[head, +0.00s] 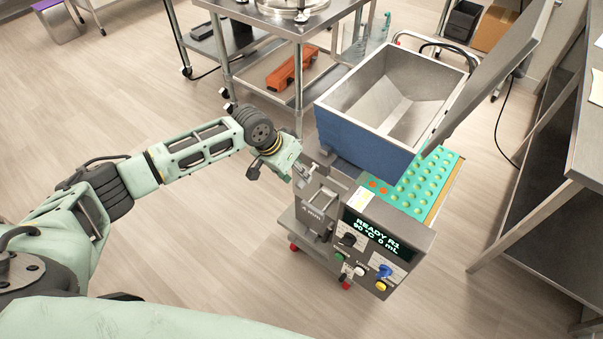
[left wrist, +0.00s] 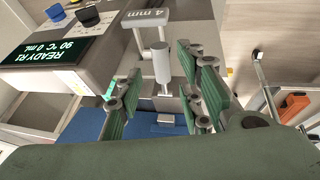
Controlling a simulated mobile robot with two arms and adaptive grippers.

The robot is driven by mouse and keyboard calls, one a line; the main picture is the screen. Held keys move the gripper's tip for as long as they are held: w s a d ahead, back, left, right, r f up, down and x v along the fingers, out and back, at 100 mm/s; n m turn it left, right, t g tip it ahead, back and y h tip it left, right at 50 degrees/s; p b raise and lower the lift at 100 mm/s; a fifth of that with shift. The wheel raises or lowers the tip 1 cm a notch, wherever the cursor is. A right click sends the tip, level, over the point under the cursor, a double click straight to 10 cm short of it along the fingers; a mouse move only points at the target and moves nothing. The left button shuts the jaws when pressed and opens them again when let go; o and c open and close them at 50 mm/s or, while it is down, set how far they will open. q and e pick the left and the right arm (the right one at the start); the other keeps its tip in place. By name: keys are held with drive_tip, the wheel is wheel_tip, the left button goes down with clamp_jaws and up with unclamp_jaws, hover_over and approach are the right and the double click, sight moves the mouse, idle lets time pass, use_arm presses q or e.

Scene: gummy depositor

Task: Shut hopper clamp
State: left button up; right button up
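The gummy depositor shows in the head view with its blue-sided hopper (head: 365,140) on top. The hopper's blue wall (left wrist: 85,130) also shows in the left wrist view. Metal clamp parts sit at the machine's left side by the hopper; in the left wrist view a grey cylinder (left wrist: 162,64) stands there, beside a plate marked "4 mm" (left wrist: 146,16). My left gripper (head: 300,171) reaches that side from the left. In the left wrist view its green-padded fingers (left wrist: 160,88) are spread apart, with the cylinder beyond the gap and no visible grip. My right gripper is not in view.
The depositor's front panel (head: 372,237) reads "READY R1, 90 °C 0 mL" above several knobs. A teal mold (head: 425,180) lies under the hopper. A metal cart (head: 265,65) stands behind, and a steel table (head: 560,150) is at right. Floor left of the depositor is clear.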

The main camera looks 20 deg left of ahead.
sight(301, 179)
use_arm(q)
drive_tip(key=shift+x, duration=1.7)
clamp_jaws()
